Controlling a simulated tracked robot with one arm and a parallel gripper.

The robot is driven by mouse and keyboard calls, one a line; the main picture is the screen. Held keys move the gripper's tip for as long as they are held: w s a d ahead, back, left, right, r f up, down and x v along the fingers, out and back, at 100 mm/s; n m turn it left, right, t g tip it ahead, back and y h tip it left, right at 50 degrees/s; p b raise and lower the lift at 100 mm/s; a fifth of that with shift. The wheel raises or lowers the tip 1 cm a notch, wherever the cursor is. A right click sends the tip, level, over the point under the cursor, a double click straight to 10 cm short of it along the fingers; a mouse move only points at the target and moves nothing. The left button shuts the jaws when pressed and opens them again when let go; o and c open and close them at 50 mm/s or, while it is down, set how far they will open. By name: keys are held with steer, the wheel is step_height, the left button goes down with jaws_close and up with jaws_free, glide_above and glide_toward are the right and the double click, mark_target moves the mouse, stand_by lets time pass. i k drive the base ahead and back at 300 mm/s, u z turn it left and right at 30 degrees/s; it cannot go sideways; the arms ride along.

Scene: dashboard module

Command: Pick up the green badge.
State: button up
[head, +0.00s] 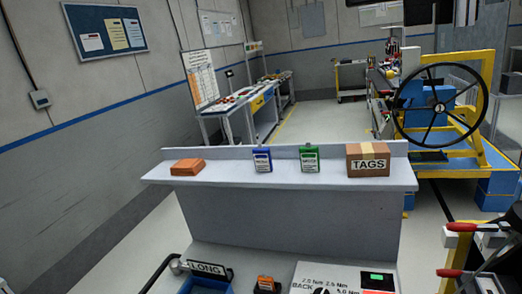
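The green badge (309,158) stands upright on the grey shelf (225,170), near its middle. A blue badge (262,160) stands to its left. A cardboard box (367,165) marked TAGS is close on its right. The badge's front faces me and nothing covers it. My gripper does not show in the head view.
An orange-brown block (187,167) lies at the shelf's left end. Below the shelf are a blue bin (207,286), a small orange item (265,284) and a white panel (345,279). Red-handled clamps (470,227) stand at the right edge. A large black wheel (435,105) is behind right.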

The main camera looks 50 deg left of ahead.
mark_target(309, 155)
steer(key=u, duration=0.4)
steer(key=i, duration=0.8)
steer(key=u, duration=0.45)
steer(key=k, duration=0.8)
steer(key=u, duration=0.2)
steer(key=i, duration=0.8)
steer(key=z, duration=0.1)
